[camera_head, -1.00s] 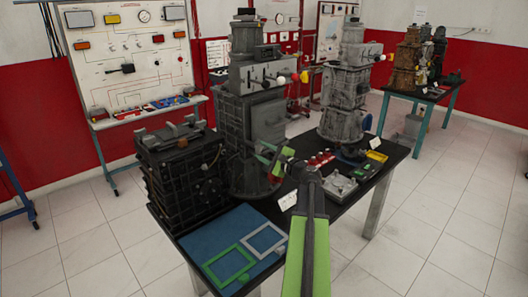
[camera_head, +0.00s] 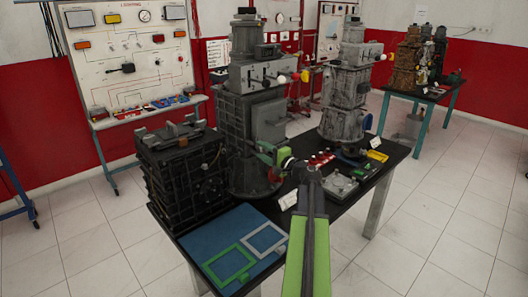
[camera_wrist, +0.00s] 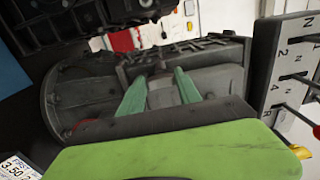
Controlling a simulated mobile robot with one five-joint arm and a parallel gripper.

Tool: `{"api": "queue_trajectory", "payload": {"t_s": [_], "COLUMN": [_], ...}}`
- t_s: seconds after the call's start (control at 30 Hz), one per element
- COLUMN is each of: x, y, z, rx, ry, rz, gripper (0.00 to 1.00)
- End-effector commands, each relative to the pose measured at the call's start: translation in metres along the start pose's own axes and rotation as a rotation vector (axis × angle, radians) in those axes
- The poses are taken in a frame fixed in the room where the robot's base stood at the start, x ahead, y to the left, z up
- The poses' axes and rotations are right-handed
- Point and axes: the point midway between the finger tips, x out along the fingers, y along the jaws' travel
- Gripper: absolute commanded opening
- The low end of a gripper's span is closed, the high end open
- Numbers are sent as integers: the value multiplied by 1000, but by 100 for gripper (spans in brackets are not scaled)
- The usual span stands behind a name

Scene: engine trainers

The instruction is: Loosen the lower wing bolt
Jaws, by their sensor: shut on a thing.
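The nearer tall grey engine trainer (camera_head: 233,110) stands on the black table, with a flat cover plate (camera_head: 269,120) on its right side. My gripper (camera_head: 263,151) is low on that side, below the plate. In the wrist view its two green fingers (camera_wrist: 160,76) point at the grey engine body and close in on a small grey piece between their tips. I take this piece to be the lower wing bolt; it is mostly hidden by the fingers, and its wings and turn angle cannot be made out.
A dark engine block (camera_head: 182,165) stands close on the left. A second grey trainer (camera_head: 345,95), red parts (camera_head: 320,159) and a metal plate (camera_head: 340,186) are to the right. A blue mat (camera_head: 215,240) lies in front. A lever panel (camera_wrist: 285,75) is close in the wrist view.

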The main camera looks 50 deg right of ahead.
Motion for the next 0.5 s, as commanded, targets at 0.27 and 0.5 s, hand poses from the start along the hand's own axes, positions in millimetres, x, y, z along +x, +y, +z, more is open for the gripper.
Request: {"api": "queue_trajectory", "payload": {"t_s": [0.27, 0.5], "x": [-1, -1], "y": [2, 1], "z": [0, 0], "rx": [-13, -11], "ry": [-1, -1], "rz": [4, 4], "gripper": [0, 50]}}
